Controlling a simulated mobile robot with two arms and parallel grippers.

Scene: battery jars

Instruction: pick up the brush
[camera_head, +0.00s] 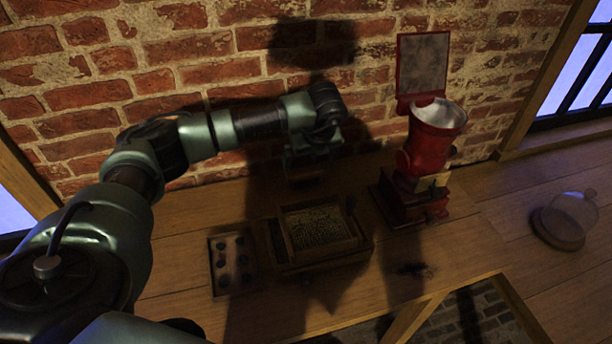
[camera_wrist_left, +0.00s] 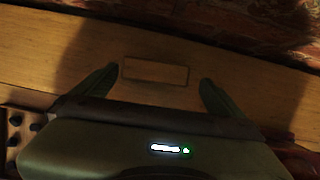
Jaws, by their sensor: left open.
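My left gripper (camera_head: 310,172) hangs over the back of the wooden bench, near the brick wall, in dark shadow. In the left wrist view its two fingers (camera_wrist_left: 157,88) are spread apart with nothing gripped. A small rectangular wooden block (camera_wrist_left: 155,72), probably the brush seen from above, lies on the bench between and just beyond the fingers in that picture. Its bristles are not visible, and I cannot tell whether the fingers reach down to its level. In the head view the gripper and shadow make it hard to make out. My right gripper is not in view.
A wooden box (camera_head: 275,245) with a grainy bed stands in front of the gripper. A tray with several dark round spots (camera_head: 214,272) is left of it. A red machine (camera_head: 425,150) stands to the right. A glass dome (camera_head: 568,215) sits at far right.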

